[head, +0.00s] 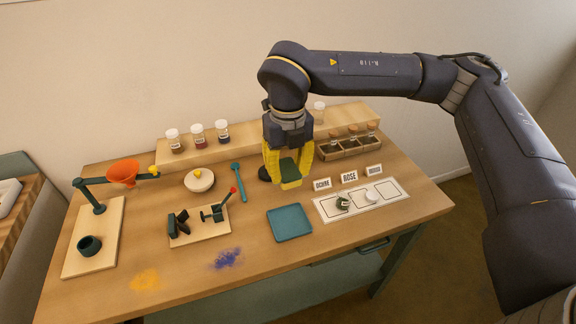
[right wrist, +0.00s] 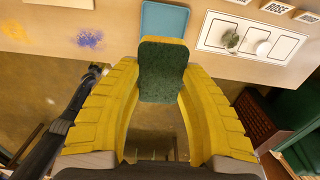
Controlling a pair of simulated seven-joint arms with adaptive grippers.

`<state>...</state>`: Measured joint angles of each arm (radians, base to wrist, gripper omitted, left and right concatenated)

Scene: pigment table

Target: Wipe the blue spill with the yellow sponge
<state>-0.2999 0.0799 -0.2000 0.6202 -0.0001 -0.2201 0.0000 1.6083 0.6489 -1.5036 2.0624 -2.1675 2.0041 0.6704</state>
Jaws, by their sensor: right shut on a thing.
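The yellow sponge (head: 291,174) has a dark green face and a yellow edge; it also shows in the right wrist view (right wrist: 162,72). The sponge is apart from the spill. My left gripper is not in view.
The teal tray (head: 290,222) lies mid-table. Right of it are a white mat (head: 329,210) and label cards (head: 349,177). An orange spill (head: 145,280), a small board (head: 185,237) with tools and a funnel stand (head: 95,203) are at left. Jars line the rear shelf (head: 262,137).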

